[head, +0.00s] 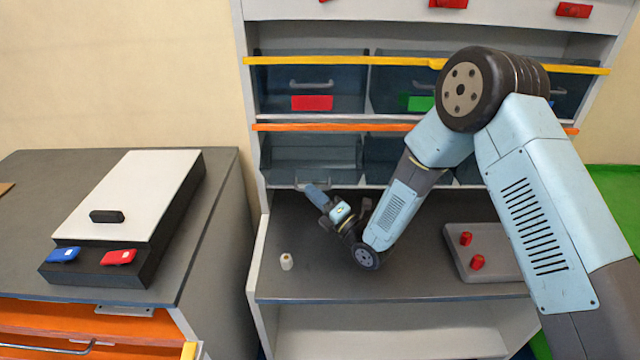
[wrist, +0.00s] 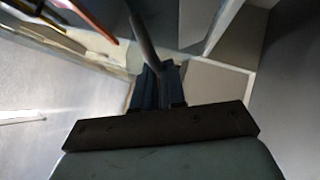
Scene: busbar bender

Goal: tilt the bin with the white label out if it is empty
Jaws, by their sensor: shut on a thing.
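My gripper (head: 313,190) is at the handle (head: 328,181) of the lower left bin (head: 300,158), under the orange rail, and is shut on it. In the wrist view the blue fingers (wrist: 156,90) close around a dark curved bar (wrist: 143,40), which looks like this handle. The handle sits low on the bin, and the bin front seems leaned outward. I make out no contents through it, but its inside is not clear. No white label shows on any bin; the lower left bin's label is not visible.
Upper bins carry a red label (head: 312,103) and a green label (head: 416,103). On the shelf stand a small white piece (head: 286,261) and a grey tray (head: 462,273) with red pieces. A box with blue and red switches (head: 120,257) is on the left cabinet.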

